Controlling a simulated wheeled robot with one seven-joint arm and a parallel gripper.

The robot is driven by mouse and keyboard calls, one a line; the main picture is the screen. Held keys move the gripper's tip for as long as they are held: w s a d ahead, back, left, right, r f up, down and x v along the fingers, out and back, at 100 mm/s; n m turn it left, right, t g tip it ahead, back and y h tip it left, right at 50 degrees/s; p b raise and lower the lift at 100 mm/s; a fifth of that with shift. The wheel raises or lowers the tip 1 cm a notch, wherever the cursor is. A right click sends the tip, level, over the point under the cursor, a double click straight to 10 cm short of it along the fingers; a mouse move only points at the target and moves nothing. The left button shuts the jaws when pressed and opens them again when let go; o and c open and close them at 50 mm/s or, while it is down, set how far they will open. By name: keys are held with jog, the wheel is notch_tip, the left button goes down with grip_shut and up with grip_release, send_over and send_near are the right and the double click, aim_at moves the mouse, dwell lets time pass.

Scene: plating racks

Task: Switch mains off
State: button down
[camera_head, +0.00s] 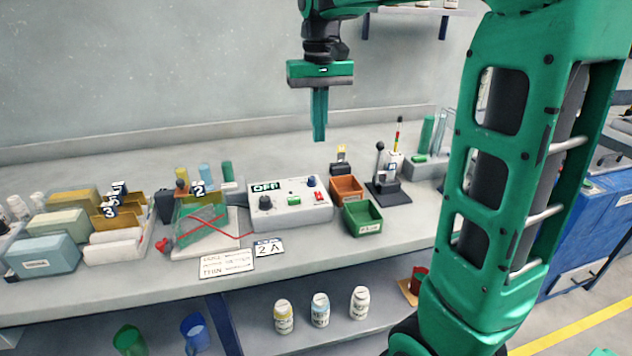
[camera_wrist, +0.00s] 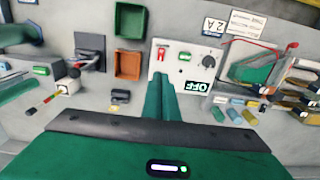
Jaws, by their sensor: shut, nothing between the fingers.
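I cannot tell which of these is the mains switch. My gripper (camera_head: 320,138) points down, shut and empty, above and apart from the box.
An orange bin (camera_head: 346,189) and a green bin (camera_head: 363,218) sit right of the box, with a black lever stand (camera_head: 387,192) beyond. A tank with red wires (camera_head: 205,228) is at left. A 2 A card (camera_head: 269,247) lies in front.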

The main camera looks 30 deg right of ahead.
aim_at(318, 192)
jog(key=shift+f, duration=0.15)
notch_tip(318, 192, down, 14)
jog(key=shift+r, duration=0.1)
dwell(0.5)
